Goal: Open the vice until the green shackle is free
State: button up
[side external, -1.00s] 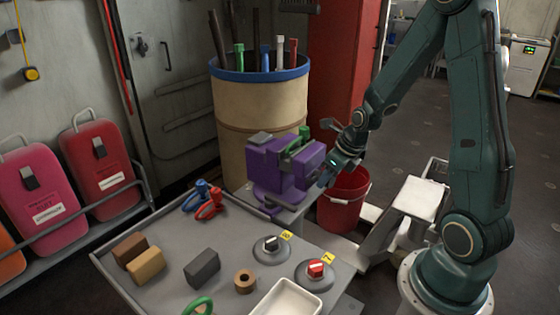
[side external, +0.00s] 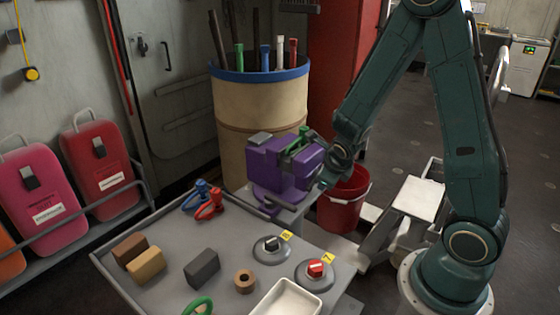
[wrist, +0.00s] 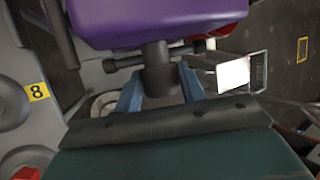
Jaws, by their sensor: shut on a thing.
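The purple vice (side external: 275,172) stands at the far right corner of the grey bench. The green shackle (side external: 299,144) sits at the top of the vice, between its jaws; whether there is a gap is too small to tell. My gripper (side external: 324,180) is at the vice's right-hand end. In the wrist view, the blue fingers of my gripper (wrist: 160,88) lie on both sides of the dark screw hub (wrist: 157,72), shut on it. A thin dark handle bar (wrist: 126,62) crosses at the hub below the purple body. The shackle is hidden in the wrist view.
A red bucket (side external: 345,205) stands below my gripper. A tan drum (side external: 232,130) with upright rods is behind the vice. The bench (side external: 225,233) holds blocks, red and blue clamps, a white tray (side external: 287,298), and two round knobs with yellow tags.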

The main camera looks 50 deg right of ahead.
dwell(0.4)
jog(key=o, duration=1)
jog(key=shift+c, duration=0.2)
jog(key=shift+r, duration=0.15)
jog(key=v, duration=1.3)
jog(key=shift+s+a+r, duration=0.15)
jog(key=shift+s+a, duration=0.05)
jog(key=shift+a, duration=0.1)
